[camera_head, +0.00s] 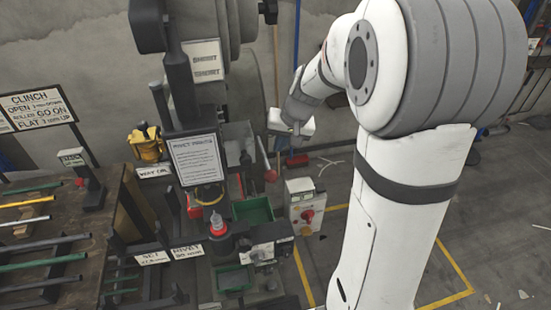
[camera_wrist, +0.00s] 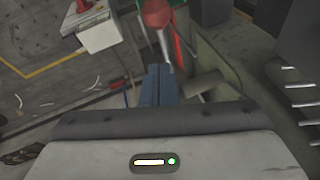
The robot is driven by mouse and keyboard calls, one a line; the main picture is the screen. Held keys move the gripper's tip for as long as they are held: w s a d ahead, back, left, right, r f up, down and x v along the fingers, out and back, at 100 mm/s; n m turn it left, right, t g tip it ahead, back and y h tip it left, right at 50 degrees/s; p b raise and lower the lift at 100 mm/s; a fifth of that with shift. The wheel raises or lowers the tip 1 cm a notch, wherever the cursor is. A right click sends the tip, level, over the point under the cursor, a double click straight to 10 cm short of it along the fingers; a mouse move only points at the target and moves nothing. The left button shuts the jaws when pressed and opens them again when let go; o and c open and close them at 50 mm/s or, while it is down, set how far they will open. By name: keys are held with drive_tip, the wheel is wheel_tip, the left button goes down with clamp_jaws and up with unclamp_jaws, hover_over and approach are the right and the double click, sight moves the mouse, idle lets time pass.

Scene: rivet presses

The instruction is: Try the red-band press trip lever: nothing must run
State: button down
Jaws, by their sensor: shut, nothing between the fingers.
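A press (camera_head: 215,110) with several white labels stands in the middle of the head view. A lever with a red ball knob (camera_head: 271,175) hangs on its right side. In the wrist view the red knob (camera_wrist: 157,13) and its pale rod (camera_wrist: 165,48) show just beyond my fingertips. My gripper (camera_wrist: 160,72) is shut with nothing between its blue-grey fingers. In the head view my gripper (camera_head: 281,142) is beside the press, above the knob. I cannot tell whether the fingers touch the lever.
A grey control box with a red switch (camera_head: 305,216) stands right of the press; it also shows in the wrist view (camera_wrist: 98,33). A rack of rods (camera_head: 45,235) and a clinch sign (camera_head: 38,108) are at left. Green bins (camera_head: 252,211) sit at the press. Yellow-lined floor lies right.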

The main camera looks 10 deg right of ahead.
drive_tip(key=shift+s+a+f+p, duration=0.1)
drive_tip(key=shift+s+a+f, duration=0.15)
drive_tip(key=shift+f, duration=0.55)
drive_tip(key=shift+s+a+f+p, duration=0.15)
drive_tip(key=shift+s+a+f, duration=0.1)
drive_tip(key=shift+f, duration=0.5)
drive_tip(key=shift+s+a+f+p, duration=0.1)
drive_tip(key=shift+s+a+f, duration=0.15)
drive_tip(key=shift+f, duration=0.55)
drive_tip(key=shift+f, duration=0.1)
